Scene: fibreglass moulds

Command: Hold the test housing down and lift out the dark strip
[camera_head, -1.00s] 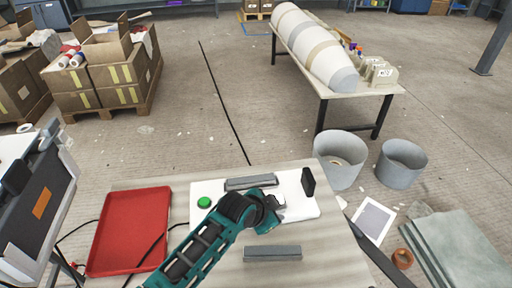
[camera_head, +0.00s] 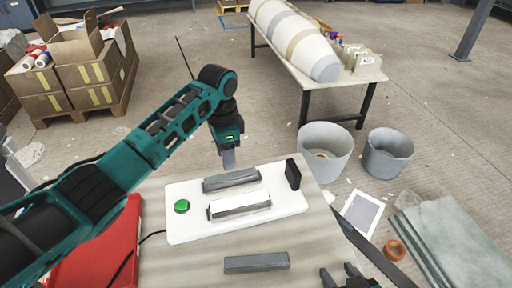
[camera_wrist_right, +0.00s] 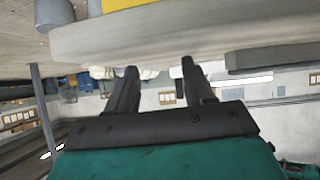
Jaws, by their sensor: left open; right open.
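The test housing (camera_head: 280,207) is a white plate on the table with a green button (camera_head: 182,206) at its left and a black upright block (camera_head: 292,174) at its right. A dark grey strip (camera_head: 231,180) lies along its far side. A bright white bar with dark ends (camera_head: 239,205) lies nearer the front. My left gripper (camera_head: 228,158) points down at the housing's far edge, open and apart from the strip; its finger gap is hard to see. My right gripper (camera_head: 343,274) is open and empty at the bottom right; its spread fingers show in the right wrist view (camera_wrist_right: 160,75).
A loose grey bar (camera_head: 256,262) lies on the table in front of the housing. A red tray (camera_head: 95,255) is at the left, partly behind my left arm. Two grey bins (camera_head: 324,148) (camera_head: 389,153) stand on the floor beyond the table's right side.

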